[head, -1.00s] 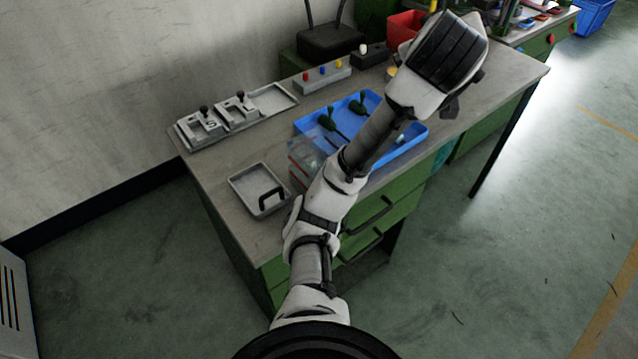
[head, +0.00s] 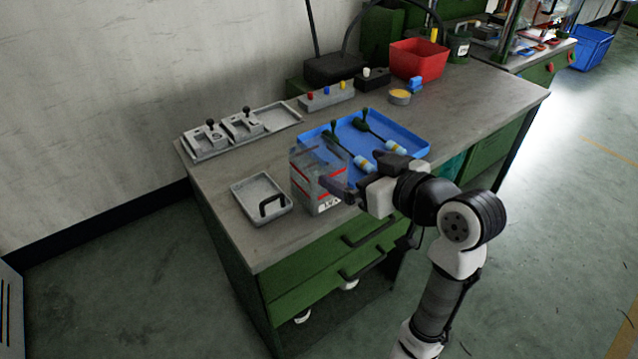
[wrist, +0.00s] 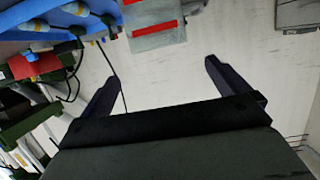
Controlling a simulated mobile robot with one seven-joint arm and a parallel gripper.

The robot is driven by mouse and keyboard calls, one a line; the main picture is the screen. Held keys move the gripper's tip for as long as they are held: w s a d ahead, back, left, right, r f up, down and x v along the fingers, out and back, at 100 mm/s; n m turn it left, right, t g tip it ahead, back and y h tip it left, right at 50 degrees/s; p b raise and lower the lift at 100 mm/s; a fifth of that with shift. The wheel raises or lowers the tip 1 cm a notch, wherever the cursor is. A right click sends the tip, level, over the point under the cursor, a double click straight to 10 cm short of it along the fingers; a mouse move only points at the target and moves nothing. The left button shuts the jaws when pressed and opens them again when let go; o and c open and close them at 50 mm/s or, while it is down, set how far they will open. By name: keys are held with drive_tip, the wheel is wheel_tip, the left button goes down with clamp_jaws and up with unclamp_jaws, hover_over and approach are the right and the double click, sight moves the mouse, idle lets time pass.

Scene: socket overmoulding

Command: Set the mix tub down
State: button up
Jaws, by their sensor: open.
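A small round tub with a yellow top (head: 400,97), which I take to be the mix tub, stands upright on the bench beside a blue block, behind the blue tray. Nothing holds it. My gripper (head: 352,171) is at the front of the bench, well away from that tub, beside a clear box with red bands (head: 318,185). In the wrist view my gripper (wrist: 158,78) has its fingers spread, with nothing between them. The red-banded box (wrist: 155,28) shows just past the fingertips. I cannot tell whether a finger touches it.
A grey tray with a black handle (head: 245,187) lies at the front left. Grey fixtures (head: 210,142), a button box (head: 325,97) and a red bin (head: 418,62) stand farther back. The right bench top is clear.

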approach(306, 147)
drive_tip(key=p+x, duration=0.2)
drive_tip(key=x, duration=0.3)
drive_tip(key=shift+w+a+f, duration=0.15)
drive_tip(key=shift+w+f, duration=0.1)
drive_tip(key=shift+f, duration=0.05)
drive_tip(key=shift+c, duration=0.3)
drive_tip(key=c, duration=1.2)
drive_tip(key=shift+r, duration=0.15)
